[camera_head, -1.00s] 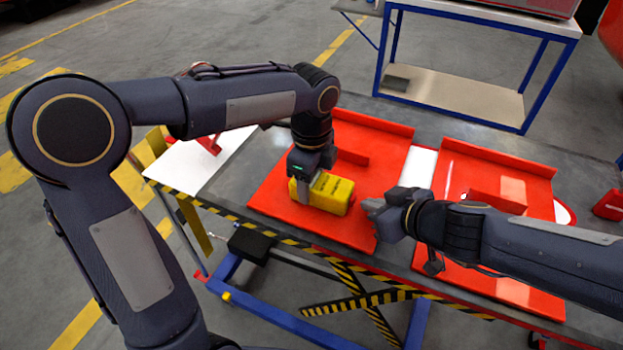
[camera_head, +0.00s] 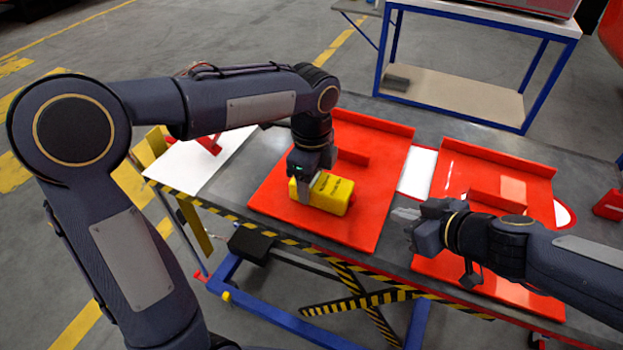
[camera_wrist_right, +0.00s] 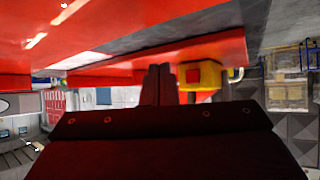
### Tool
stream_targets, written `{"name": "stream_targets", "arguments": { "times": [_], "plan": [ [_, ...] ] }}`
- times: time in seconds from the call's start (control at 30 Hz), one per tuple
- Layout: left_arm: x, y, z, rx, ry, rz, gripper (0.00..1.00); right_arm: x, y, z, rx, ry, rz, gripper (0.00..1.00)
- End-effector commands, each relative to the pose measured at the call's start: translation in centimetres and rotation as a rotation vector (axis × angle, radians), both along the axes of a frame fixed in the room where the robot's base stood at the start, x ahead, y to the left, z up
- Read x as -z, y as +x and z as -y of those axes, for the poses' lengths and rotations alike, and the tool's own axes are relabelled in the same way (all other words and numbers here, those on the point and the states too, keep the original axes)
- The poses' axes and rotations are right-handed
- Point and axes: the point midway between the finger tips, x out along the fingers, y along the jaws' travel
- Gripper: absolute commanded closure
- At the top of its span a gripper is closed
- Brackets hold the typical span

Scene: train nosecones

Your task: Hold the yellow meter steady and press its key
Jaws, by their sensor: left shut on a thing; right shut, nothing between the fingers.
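The yellow meter (camera_head: 331,194) lies on the left red tray (camera_head: 366,226) on the table in the head view. My left gripper (camera_head: 304,190) is shut on the meter's left end from above. My right gripper (camera_head: 406,216) is shut and empty, to the right of the meter and apart from it. In the right wrist view the shut fingers (camera_wrist_right: 159,84) point toward the scene, and the meter (camera_wrist_right: 213,76) shows just right of them. A red square (camera_wrist_right: 193,76) shows on its face, perhaps the key; I cannot tell for sure.
A second red tray (camera_head: 450,175) with a raised block lies on the right of the table, under my right arm. A white sheet (camera_head: 195,165) lies on the table's left end. A blue-framed bench (camera_head: 455,90) stands behind. The left tray's front part is clear.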

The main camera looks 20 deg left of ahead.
Motion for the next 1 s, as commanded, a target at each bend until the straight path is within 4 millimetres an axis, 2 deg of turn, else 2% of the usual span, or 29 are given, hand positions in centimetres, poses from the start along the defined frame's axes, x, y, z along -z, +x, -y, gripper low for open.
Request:
{"name": "stream_targets", "arguments": {
  "times": [0.17, 0.2, 0.37, 0.73, 0.87, 1.0],
  "plan": [
    [0.4, -0.2, 0.0, 0.000, 0.002, -0.010, 0.80, 0.1, 0.0, 0.0, 0.000, -0.001, -0.001, 1.00],
    [0.4, -0.2, 0.0, 0.000, 0.002, -0.010, 0.43, 0.1, 0.0, 0.0, 0.000, -0.001, -0.001, 1.00],
    [0.3, -0.1, 0.0, 0.000, 0.002, -0.007, 0.22, 0.1, 0.0, 0.0, 0.000, -0.001, -0.001, 1.00],
    [-0.5, 0.0, 0.0, 0.000, 0.000, 0.000, 0.20, 0.0, 0.0, 0.0, 0.000, -0.001, -0.001, 1.00],
    [-2.3, 0.1, 0.0, 0.000, 0.000, 0.004, 0.20, 0.0, 0.0, 0.0, 0.000, -0.001, -0.001, 1.00],
    [-5.4, 0.1, 0.0, -0.001, -0.001, 0.004, 0.20, 0.0, 0.0, 0.0, 0.000, -0.001, -0.001, 1.00]
  ]
}}
